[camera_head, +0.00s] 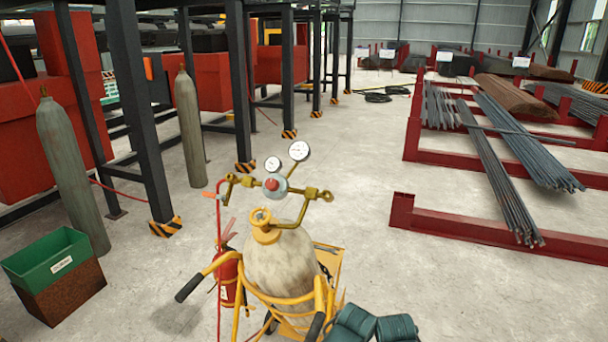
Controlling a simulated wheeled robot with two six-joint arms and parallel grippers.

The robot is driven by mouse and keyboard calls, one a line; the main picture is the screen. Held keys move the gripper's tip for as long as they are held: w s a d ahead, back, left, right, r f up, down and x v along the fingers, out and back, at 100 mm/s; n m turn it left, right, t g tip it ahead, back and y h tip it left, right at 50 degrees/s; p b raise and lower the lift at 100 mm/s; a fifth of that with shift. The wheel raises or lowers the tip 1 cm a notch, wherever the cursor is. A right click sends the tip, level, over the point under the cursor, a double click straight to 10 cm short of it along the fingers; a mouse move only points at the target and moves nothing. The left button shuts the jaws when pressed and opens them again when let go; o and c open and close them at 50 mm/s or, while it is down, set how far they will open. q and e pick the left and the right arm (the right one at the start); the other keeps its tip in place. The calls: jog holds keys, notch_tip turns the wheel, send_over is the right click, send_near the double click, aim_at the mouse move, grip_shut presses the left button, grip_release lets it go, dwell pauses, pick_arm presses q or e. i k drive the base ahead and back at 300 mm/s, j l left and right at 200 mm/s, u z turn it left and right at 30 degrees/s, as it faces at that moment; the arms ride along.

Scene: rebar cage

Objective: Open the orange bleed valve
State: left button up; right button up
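A grey gas cylinder (280,264) stands upright on a yellow cart (295,298) at the lower middle of the head view. A brass manifold with a round regulator and red knob (271,184) sits above its neck. Two white dial gauges (299,151) rise from the regulator. A small orange lever (209,195), which looks like the bleed valve, is at the manifold's left end, above a red hose. It is too small to tell whether it is open or closed. Neither of my grippers shows in this view.
A red fire extinguisher (228,279) hangs at the cart's left. Two dark green objects (372,326), hard to identify, are at the bottom edge. A green bin (49,258) and grey cylinders (190,125) stand left. Red racks with rebar (500,170) are right. Floor between is clear.

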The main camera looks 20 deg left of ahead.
aim_at(205, 194)
jog(key=i+j+u, duration=0.1)
jog(key=j+u, duration=0.3)
jog(key=i+j+u, duration=0.15)
jog(key=u, duration=0.2)
jog(key=i+j, duration=0.1)
jog(key=j, duration=0.15)
jog(key=i+j+u, duration=0.1)
jog(key=i+j+z, duration=0.2)
jog(key=j, duration=0.35)
jog(key=j+z, duration=0.2)
jog(key=j, duration=0.3)
